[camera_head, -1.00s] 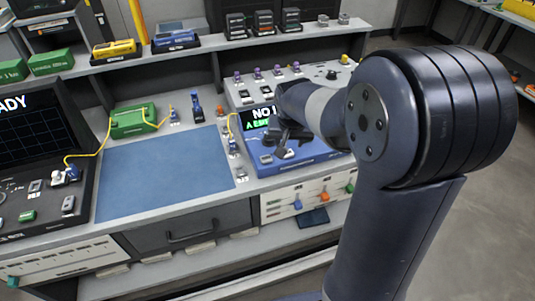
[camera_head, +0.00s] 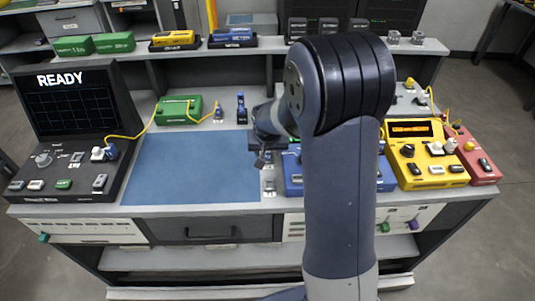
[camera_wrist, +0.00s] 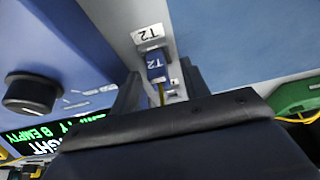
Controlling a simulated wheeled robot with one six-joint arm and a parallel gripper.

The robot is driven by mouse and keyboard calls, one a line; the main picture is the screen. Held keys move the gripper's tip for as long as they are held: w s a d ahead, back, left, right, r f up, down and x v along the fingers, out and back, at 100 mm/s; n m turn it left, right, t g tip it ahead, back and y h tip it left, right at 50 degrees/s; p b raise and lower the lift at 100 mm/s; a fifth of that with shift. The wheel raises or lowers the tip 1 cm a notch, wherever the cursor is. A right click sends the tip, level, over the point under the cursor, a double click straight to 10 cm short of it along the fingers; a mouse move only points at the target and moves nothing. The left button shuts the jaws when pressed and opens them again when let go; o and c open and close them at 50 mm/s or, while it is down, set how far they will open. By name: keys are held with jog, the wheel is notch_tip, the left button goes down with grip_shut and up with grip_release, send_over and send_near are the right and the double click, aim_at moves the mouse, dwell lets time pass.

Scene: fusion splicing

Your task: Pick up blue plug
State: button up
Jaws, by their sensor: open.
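A blue plug (camera_wrist: 156,68) marked T2 shows in the wrist view, with a yellow fibre running from it. It sits by a white T2 label (camera_wrist: 150,37) on the grey bench strip. My gripper (camera_wrist: 162,85) is open, with one dark finger on each side of the plug; I cannot tell whether either touches it. In the head view my gripper (camera_head: 264,158) is low over the strip right of the blue mat, and the T2 plug is hidden or too small to tell there. Another blue plug (camera_head: 218,112) stands behind the mat, on a yellow fibre from the green box.
The blue mat (camera_head: 190,168) is clear. The green box (camera_head: 180,109) and a small dark-blue tool (camera_head: 241,107) stand behind it. The READY console (camera_head: 75,130) is at left. A blue splicer (camera_head: 292,172) is partly behind my arm; yellow (camera_head: 428,168) and red (camera_head: 478,165) units stand right.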

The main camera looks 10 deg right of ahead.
jog(key=shift+w+f, duration=0.1)
jog(key=shift+f, duration=0.15)
jog(key=shift+c, duration=0.2)
grip_shut()
